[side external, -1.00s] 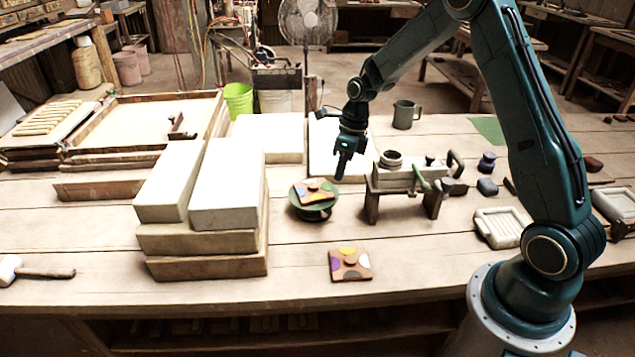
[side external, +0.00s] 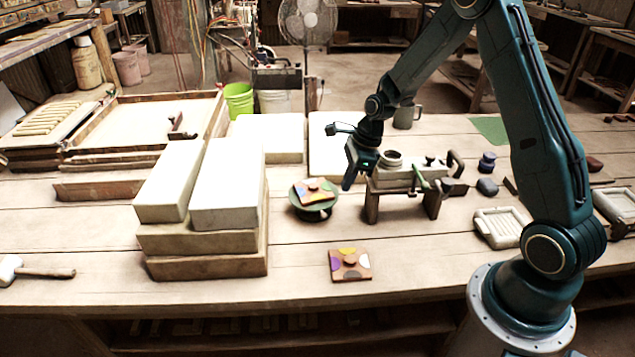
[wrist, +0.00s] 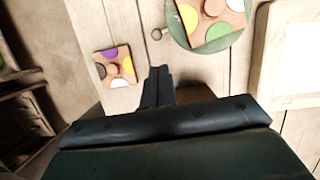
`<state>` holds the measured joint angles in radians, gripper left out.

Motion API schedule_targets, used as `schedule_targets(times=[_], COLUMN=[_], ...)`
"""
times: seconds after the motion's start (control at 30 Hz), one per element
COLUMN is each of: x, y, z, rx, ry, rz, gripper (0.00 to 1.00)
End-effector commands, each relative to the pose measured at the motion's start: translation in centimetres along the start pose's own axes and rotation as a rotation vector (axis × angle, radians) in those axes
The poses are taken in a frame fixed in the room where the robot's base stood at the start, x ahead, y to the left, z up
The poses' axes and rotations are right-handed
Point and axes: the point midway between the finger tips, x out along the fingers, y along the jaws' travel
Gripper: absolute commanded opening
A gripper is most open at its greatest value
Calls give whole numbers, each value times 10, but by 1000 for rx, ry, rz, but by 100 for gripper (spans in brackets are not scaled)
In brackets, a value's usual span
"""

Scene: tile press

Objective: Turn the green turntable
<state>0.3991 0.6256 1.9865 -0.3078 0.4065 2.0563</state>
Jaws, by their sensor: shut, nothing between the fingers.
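The green turntable (side external: 303,211) stands on the bench left of my gripper, with a square tile (side external: 317,187) with coloured spots and a central knob lying on it.
A second spotted tile (side external: 350,275) lies on the bench in front. The tile press (side external: 410,178) stands close to my gripper's right. Stacked white blocks (side external: 228,195) rise left of the turntable. A white slab (side external: 325,155) lies behind it.

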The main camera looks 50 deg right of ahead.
Motion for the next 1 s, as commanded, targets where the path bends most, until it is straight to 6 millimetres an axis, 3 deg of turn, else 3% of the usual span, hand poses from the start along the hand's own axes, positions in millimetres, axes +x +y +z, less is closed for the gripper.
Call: schedule_targets(times=[0.6, 1.0], x=[72, 90], y=[0, 0], z=[0, 0], rx=[1, 1], ry=[1, 1], rz=[2, 1], gripper=[0, 0])
